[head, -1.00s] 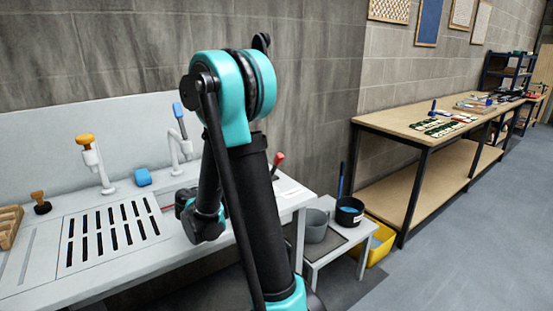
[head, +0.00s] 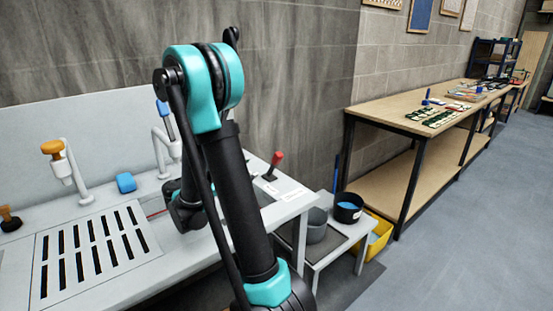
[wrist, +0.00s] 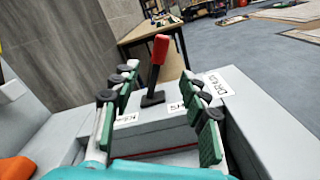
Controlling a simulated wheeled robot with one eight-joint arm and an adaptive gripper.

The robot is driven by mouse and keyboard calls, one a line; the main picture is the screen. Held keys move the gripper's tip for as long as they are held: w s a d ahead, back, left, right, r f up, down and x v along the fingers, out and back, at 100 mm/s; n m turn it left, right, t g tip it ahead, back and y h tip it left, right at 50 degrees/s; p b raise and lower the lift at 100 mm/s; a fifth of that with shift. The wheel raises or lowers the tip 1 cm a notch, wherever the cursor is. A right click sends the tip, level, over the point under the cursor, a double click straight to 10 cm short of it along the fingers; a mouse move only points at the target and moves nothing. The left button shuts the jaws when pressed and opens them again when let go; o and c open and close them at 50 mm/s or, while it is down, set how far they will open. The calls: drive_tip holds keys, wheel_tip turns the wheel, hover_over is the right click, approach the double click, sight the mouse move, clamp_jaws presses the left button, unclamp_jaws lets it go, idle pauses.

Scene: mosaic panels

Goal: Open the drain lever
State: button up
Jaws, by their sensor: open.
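The drain lever has a red grip (head: 277,158) on a dark shaft and stands at the right end of the grey counter in the head view. In the wrist view the lever (wrist: 158,50) leans slightly right, beyond my fingertips and between them in the picture. A label reading "DRAIN" lies to the right of its base, with smaller labels in front. My gripper (wrist: 160,82) is open and empty, its green-padded fingers spread apart and not seen touching the lever. In the head view my arm hides the gripper.
The counter (head: 130,270) has a slotted drain grate (head: 95,250), two taps and a blue block (head: 125,182). A low stand with a grey pot (head: 316,226) and a black pot (head: 348,208) stands right of it. A wooden workbench (head: 400,115) is farther right; open floor lies in front.

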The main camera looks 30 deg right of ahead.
sight(274, 159)
drive_tip(key=d, duration=0.4)
drive_tip(key=w+d, duration=0.1)
drive_tip(key=d, duration=0.4)
drive_tip(key=w+d, duration=0.1)
drive_tip(key=d, duration=0.3)
drive_tip(key=shift+d, duration=0.3)
drive_tip(key=shift+c, duration=0.4)
clamp_jaws()
